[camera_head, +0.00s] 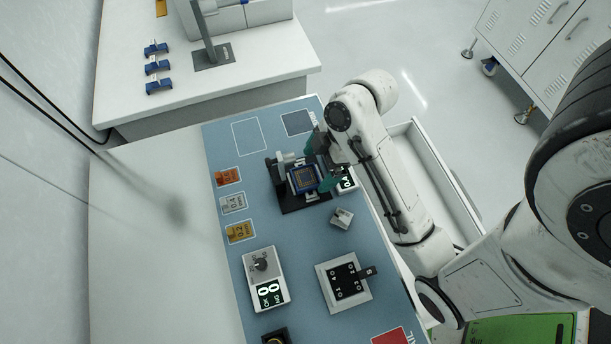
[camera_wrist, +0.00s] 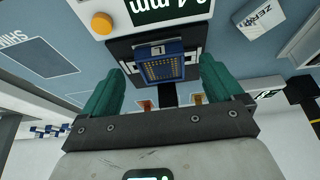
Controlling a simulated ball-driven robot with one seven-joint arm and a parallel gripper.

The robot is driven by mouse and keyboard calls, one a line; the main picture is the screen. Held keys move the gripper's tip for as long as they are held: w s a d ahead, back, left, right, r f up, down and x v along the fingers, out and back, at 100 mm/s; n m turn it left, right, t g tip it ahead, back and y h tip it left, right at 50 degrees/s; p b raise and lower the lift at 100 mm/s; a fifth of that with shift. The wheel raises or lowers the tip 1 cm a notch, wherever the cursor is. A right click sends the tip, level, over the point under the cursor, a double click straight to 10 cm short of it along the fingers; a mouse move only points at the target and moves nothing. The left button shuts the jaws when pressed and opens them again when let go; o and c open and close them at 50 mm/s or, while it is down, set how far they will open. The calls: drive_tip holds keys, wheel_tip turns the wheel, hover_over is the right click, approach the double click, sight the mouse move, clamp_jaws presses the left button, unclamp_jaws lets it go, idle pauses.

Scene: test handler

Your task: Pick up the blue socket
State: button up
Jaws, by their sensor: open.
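The blue socket (camera_head: 303,179) is a small square block with a gold pin grid on top. It sits on a black fixture (camera_head: 291,206) on the blue-grey mat. In the wrist view the socket (camera_wrist: 162,69) lies between and just beyond my two green fingers. My gripper (camera_head: 319,165) is open, with its fingers apart near the socket in the head view. In the wrist view my gripper (camera_wrist: 162,78) has gaps visible on both sides of the socket. The fingers partly cover the fixture's far side in the head view.
A display unit with an orange button (camera_wrist: 102,23) stands close beyond the fixture. A small grey block (camera_head: 342,218), a black-topped plate (camera_head: 346,283) and a dial box (camera_head: 265,278) stand nearby. Orange, white and yellow tagged pieces line the left edge.

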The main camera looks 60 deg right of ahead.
sight(306, 178)
drive_tip(key=shift+x, duration=1.25)
drive_tip(key=shift+c, duration=0.3)
drive_tip(key=c, duration=1.2)
drive_tip(key=shift+c, duration=0.2)
